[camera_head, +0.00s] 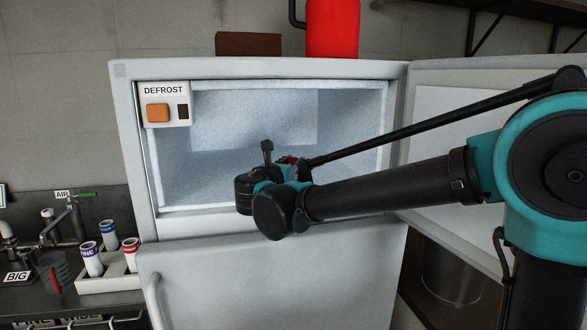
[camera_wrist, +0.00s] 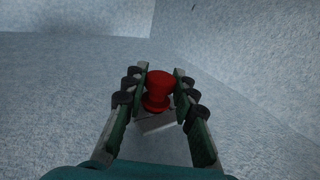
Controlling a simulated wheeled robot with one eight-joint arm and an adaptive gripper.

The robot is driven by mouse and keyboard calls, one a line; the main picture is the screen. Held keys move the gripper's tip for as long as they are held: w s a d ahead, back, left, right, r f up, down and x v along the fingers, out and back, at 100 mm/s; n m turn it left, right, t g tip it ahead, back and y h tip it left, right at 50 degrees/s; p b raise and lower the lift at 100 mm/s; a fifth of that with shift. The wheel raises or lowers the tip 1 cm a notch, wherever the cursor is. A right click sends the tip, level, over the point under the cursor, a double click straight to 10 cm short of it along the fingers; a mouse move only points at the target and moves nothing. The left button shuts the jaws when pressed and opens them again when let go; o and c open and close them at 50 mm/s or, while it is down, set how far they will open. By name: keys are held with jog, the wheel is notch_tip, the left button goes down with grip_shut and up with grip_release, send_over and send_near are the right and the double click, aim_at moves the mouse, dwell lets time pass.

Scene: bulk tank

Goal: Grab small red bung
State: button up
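The small red bung (camera_wrist: 158,90) shows in the wrist view between the two fingers of my gripper (camera_wrist: 160,72). It sits on or just above a small pale grey block (camera_wrist: 156,122). The fingers are spread on either side of the bung, with thin gaps seeming to remain. In the head view my gripper (camera_head: 288,168) is at the mouth of the open freezer compartment (camera_head: 210,170). A speck of red shows beside it there, but the arm and gripper hide most of that spot.
Frosty walls surround the gripper, with the freezer's side wall (camera_head: 129,160) to the left. The freezer door (camera_head: 450,100) stands open at right, behind my arm. A defrost box (camera_head: 165,104) hangs at the upper left. A tray of tubes (camera_head: 108,283) stands on the left counter.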

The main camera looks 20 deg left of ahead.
jog(key=shift+c, duration=1.4)
jog(key=shift+r, duration=0.1)
